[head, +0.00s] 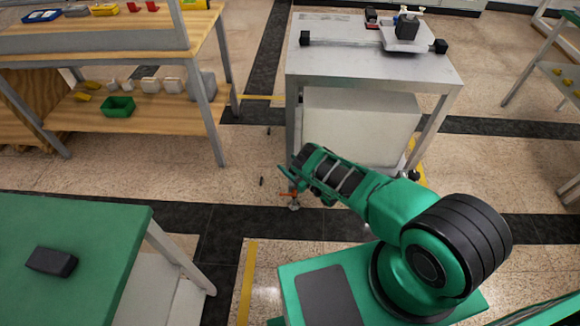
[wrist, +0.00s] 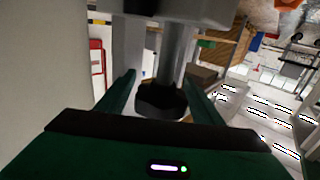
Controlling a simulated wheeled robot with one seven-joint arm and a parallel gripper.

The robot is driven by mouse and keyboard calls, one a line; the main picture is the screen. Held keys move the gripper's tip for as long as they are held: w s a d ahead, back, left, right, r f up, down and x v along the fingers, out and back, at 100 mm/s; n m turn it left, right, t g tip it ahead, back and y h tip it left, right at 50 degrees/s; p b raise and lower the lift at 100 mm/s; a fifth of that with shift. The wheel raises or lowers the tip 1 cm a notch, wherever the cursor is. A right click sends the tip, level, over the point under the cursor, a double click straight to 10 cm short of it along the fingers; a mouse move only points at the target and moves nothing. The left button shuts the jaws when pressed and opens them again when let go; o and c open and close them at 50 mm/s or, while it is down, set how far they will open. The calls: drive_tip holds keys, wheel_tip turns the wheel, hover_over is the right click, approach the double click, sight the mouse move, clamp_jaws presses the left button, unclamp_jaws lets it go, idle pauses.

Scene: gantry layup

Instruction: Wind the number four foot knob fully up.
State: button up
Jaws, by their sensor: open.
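A dark foot knob (wrist: 162,100) hangs on a grey stem below a pale table leg in the wrist view. It stands between the two green fingers of my gripper (wrist: 160,98). The fingers are open, with a gap visible on each side of the knob. No number shows on it. In the head view my gripper (head: 288,188) reaches low beside the front left leg of the metal table (head: 375,65). My arm hides part of that corner. A small orange part (head: 290,193) shows at the gripper's end. Another dark foot knob (head: 414,175) shows at the front right leg.
A large white box (head: 360,125) fills the space under the metal table. A wooden shelf bench (head: 150,118) with a green bin stands at left. A green-topped table (head: 75,240) is at near left.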

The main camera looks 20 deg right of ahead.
drive_tip(key=shift+s, duration=0.1)
drive_tip(key=v, duration=1)
drive_tip(key=shift+s+d, duration=0.15)
drive_tip(key=shift+s, duration=0.05)
drive_tip(key=shift+s, duration=0.1)
